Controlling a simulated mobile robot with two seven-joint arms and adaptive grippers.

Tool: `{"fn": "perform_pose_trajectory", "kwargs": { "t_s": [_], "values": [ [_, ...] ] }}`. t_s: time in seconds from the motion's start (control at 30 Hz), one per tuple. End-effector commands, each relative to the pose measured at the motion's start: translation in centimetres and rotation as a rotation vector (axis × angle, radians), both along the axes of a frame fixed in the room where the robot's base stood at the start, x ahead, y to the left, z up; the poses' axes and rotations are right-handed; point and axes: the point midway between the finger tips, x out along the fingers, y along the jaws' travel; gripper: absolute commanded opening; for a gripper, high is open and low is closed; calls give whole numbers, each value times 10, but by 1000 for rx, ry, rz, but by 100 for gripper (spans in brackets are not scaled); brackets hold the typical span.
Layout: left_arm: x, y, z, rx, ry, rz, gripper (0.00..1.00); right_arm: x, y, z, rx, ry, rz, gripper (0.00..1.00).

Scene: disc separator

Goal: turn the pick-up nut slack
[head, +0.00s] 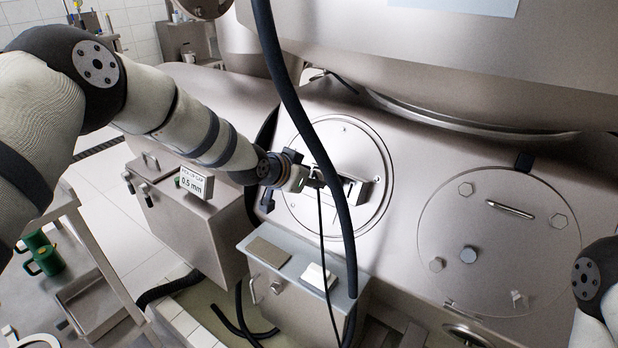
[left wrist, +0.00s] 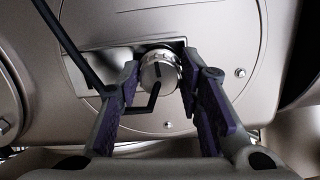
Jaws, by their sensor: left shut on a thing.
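The pick-up nut (left wrist: 158,70) is a round silver knob with ridged sides and a dark mark on its face. In the left wrist view it sits in front of a recess in a round cover plate. My left gripper (left wrist: 160,90) is shut on it, with one purple-padded finger on each side. In the head view the left gripper (head: 304,180) reaches the round cover (head: 350,140) on the machine, and the nut is mostly hidden there. A thin black bent piece shows below the nut in the wrist view. My right gripper is out of view.
A thick black hose (head: 300,115) hangs in front of the cover. A sign (head: 194,182) reads pick-up gap 0.5 mm. A second round cover (head: 500,235) is at right. A shelf (head: 262,240) with two small blocks stands below. Green mugs (head: 45,262) are at lower left.

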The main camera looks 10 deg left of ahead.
Motion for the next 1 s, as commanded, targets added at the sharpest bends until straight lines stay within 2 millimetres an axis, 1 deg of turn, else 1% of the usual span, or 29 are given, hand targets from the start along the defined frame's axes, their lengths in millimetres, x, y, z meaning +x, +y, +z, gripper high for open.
{"fn": "perform_pose_trajectory", "kwargs": {
  "t_s": [0.03,0.3,0.8,0.83,0.9,1.0],
  "values": [
    [1,0,3,16,-11,-10,5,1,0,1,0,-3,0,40],
    [1,0,2,73,-35,-44,5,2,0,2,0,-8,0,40],
    [1,0,2,83,-40,-51,5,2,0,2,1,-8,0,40],
    [1,0,2,83,-38,-50,40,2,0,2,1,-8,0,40],
    [1,0,2,83,-38,-50,53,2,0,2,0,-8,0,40],
    [1,0,1,82,-37,-50,53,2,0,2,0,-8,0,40]
  ]
}}
